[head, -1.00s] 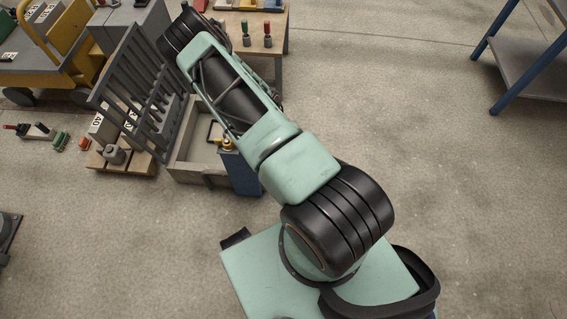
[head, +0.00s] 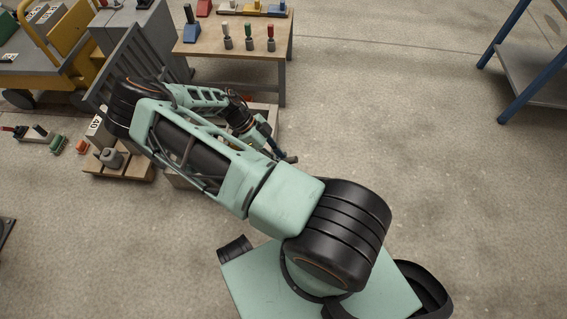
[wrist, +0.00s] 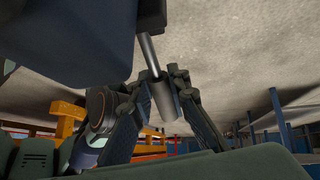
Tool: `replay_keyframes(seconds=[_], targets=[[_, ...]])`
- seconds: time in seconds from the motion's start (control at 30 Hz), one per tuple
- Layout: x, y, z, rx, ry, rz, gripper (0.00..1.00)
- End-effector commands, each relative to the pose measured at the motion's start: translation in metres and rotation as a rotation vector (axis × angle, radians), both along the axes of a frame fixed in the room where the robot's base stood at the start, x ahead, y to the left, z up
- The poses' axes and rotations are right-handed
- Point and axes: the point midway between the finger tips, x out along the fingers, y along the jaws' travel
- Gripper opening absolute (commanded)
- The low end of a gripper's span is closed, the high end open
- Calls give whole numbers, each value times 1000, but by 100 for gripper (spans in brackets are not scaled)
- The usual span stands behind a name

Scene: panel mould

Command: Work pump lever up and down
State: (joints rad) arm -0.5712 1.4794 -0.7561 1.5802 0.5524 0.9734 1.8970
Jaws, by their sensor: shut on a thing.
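The pump lever (wrist: 149,55) is a grey metal rod with a thicker cylindrical end, seen in the wrist view. My gripper (wrist: 162,77) has its two dark fingers closed on either side of that thick end. In the head view my gripper (head: 272,143) is small and partly behind my own arm. A short dark rod end shows beside it, but the grip is not clear there. A large dark blue block (wrist: 75,35) fills the upper left of the wrist view, next to the rod. The pump body is mostly hidden in the head view.
A wooden table (head: 200,46) with several coloured-handled tools stands behind my arm. A grey slatted rack (head: 165,40), a wooden pallet (head: 122,172) and a yellow cart (head: 60,65) stand at left. A blue-legged shelf (head: 540,90) is at right. The floor between is clear.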

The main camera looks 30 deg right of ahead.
Motion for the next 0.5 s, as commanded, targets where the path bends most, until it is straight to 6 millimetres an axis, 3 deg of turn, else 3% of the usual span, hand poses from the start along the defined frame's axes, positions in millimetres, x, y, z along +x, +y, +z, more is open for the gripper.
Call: replay_keyframes(seconds=[0.37, 0.4, 0.5], targets=[[1, 0, 1, -3, 1, 3, 0], [1, 0, 1, -3, 1, 3, 20], [1, 0, 1, -2, 2, 2, 31]])
